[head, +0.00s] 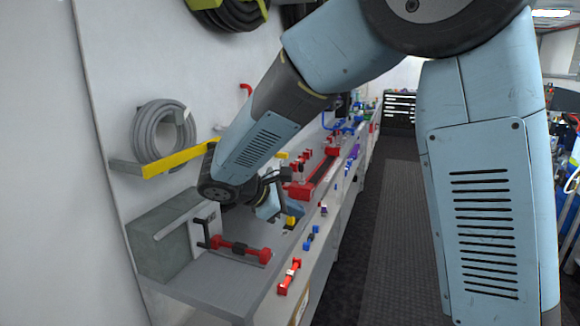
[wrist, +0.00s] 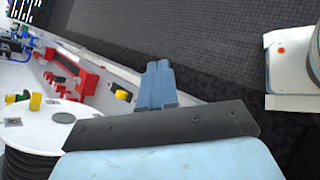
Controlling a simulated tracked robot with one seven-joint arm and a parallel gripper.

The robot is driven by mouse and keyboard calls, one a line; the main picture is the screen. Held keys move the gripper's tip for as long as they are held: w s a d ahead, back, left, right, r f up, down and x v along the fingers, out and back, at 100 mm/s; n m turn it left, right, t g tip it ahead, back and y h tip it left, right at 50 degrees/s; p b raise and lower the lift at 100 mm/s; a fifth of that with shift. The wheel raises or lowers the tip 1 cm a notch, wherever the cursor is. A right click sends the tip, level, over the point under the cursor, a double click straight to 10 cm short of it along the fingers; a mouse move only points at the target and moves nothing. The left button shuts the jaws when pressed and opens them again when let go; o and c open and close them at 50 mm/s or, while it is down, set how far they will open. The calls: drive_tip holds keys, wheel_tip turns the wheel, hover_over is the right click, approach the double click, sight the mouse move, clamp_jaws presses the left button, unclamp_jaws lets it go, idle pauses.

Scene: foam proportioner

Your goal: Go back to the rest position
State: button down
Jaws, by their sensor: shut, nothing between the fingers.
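My gripper (wrist: 160,72) shows in the wrist view with its two blue fingers side by side, shut and empty. In the head view my blue and black arm reaches down to the left, and the gripper (head: 268,207) is over the bench, partly hidden by the wrist. Red valves and fittings (head: 318,178) stand on the bench just beyond it. A red valve with a black handle (head: 240,250) is on the bench nearer to me, below the wrist.
A grey box (head: 170,240) and a coiled grey hose (head: 160,140) on a yellow bracket (head: 180,158) are at the left wall. Small red and blue valves line the bench front (head: 310,240). The dark floor aisle (head: 385,230) on the right is clear.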

drive_tip(key=s+d+r+m+g+y, duration=0.2)
drive_tip(key=s+d+r+m, duration=0.15)
drive_tip(key=d, duration=0.45)
drive_tip(key=s+d+r+m+g+y, duration=0.1)
drive_tip(key=s+d+r+m+y, duration=0.15)
drive_tip(key=s+d+m, duration=0.4)
drive_tip(key=s+d+r+m+t+y, duration=0.2)
drive_tip(key=s+d+m+y, duration=0.3)
drive_tip(key=s+d+m, duration=0.3)
drive_tip(key=shift+s+r+t, duration=0.15)
drive_tip(key=shift+s+t, duration=0.45)
drive_tip(key=shift+s, duration=0.25)
